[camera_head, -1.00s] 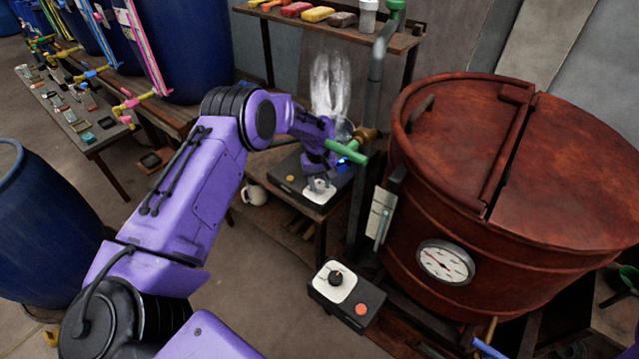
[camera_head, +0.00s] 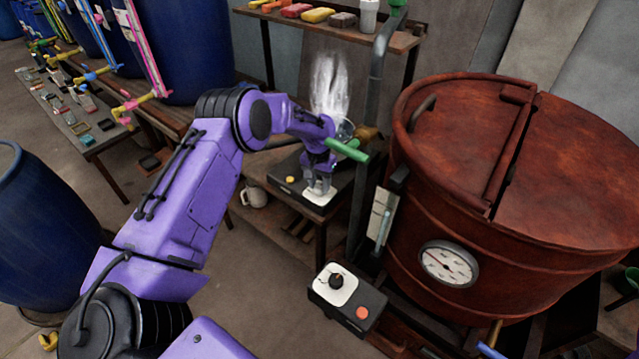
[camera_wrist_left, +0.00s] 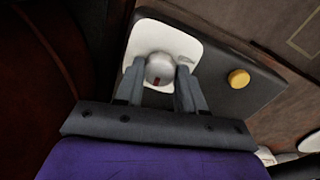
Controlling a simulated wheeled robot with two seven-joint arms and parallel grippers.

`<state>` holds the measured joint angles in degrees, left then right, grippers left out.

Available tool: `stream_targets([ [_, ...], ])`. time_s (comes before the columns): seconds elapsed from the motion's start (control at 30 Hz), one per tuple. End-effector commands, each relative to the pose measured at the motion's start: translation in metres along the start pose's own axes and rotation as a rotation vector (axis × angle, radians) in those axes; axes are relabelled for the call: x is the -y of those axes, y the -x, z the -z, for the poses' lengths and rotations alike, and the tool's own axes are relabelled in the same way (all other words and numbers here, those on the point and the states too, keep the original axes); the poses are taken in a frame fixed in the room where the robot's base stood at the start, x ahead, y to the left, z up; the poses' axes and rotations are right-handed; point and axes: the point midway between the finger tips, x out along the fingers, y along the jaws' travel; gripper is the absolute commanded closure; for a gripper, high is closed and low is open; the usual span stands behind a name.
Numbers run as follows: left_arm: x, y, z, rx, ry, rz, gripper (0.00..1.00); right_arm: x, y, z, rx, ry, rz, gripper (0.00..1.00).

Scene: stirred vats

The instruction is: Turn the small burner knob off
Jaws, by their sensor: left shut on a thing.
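The small burner (camera_head: 342,183) is a dark box on a low wooden stand, with a white plate and a yellow button. Its knob (camera_wrist_left: 159,66) is round and silver with a red mark, on the white plate in the left wrist view. My left gripper (camera_head: 319,184) is down at the plate. In the left wrist view its fingers (camera_wrist_left: 158,80) stand on both sides of the knob, shut on it. The red mark points toward the gripper's palm. In the head view the gripper hides most of the knob. No blue flame shows at the burner now. My right gripper is not in view.
White steam (camera_head: 328,85) rises behind my left wrist. A green handle (camera_head: 347,150) lies close to the wrist. A large red-brown vat (camera_head: 445,215) with a dial stands at the right. Another control box (camera_head: 362,312) with a black knob stands in front.

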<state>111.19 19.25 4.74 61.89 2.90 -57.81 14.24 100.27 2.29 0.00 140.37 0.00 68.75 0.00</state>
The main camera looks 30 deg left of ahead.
Motion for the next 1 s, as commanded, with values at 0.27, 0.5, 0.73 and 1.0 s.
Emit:
stream_targets([
  [0.27, -0.001, 0.001, 0.001, -0.002, -0.020, -0.002, 0.92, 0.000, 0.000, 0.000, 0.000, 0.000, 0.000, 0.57],
  [0.5, -0.001, 0.001, 0.001, -0.002, -0.020, -0.001, 0.92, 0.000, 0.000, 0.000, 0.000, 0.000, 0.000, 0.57],
  [0.73, -0.001, 0.001, 0.001, -0.001, -0.019, -0.001, 0.36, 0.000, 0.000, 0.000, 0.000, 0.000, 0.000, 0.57],
  [1.0, -0.001, 0.014, 0.001, -0.004, -0.019, -0.001, 0.36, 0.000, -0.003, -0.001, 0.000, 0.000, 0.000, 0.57],
])
